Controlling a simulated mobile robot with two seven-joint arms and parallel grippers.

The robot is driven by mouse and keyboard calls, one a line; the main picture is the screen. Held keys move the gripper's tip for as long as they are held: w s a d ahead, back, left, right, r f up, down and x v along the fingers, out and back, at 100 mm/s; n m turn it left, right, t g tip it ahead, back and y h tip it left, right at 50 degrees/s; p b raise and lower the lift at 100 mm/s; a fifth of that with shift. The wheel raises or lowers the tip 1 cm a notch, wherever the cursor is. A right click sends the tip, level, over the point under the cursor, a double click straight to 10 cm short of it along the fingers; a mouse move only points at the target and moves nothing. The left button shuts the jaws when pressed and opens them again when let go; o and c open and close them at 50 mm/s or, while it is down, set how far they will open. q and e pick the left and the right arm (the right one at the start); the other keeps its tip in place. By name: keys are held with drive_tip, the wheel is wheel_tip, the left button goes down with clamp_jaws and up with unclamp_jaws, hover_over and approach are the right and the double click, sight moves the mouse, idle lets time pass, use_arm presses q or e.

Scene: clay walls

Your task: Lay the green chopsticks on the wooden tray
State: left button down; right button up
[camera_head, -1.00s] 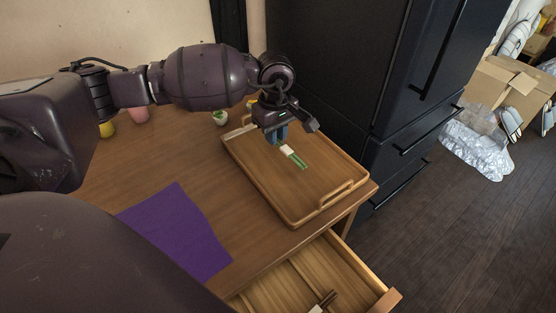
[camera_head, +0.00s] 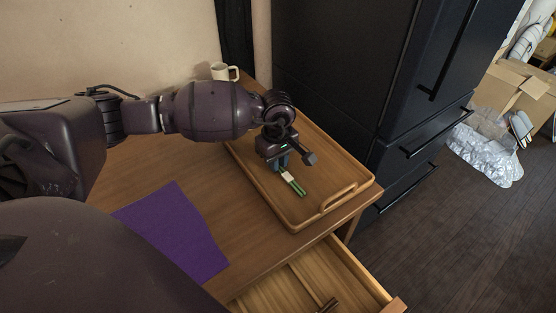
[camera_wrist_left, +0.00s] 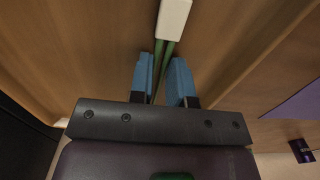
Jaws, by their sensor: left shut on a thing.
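The green chopsticks (camera_head: 294,184) have a white band (camera_head: 287,175) around them. My left gripper (camera_head: 282,161) is shut on them, over the wooden tray (camera_head: 297,222). In the left wrist view the green chopsticks (camera_wrist_left: 168,48) run between the blue fingertips (camera_wrist_left: 162,78), with the white band (camera_wrist_left: 174,18) just beyond the tips. The chopsticks are over the tray floor; I cannot tell whether they touch it. The tray lies on the wooden table, its handle toward the front right. My right gripper is not in view.
A purple cloth (camera_head: 174,231) lies on the table (camera_head: 215,204) left of the tray. An open drawer (camera_head: 312,283) with a dark item in it juts out below the table's front. A white mug (camera_head: 223,72) stands at the back. A black fridge (camera_head: 349,70) borders the tray's right.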

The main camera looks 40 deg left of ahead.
use_arm(q)
drive_tip(key=shift+f, duration=0.1)
drive_tip(key=c, duration=1.1)
unclamp_jaws()
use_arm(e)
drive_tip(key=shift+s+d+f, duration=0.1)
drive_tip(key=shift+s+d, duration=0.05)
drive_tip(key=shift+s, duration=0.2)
use_arm(q)
drive_tip(key=shift+r, duration=0.25)
drive_tip(key=shift+r+p, duration=1.1)
drive_tip(key=shift+r, duration=4.8)
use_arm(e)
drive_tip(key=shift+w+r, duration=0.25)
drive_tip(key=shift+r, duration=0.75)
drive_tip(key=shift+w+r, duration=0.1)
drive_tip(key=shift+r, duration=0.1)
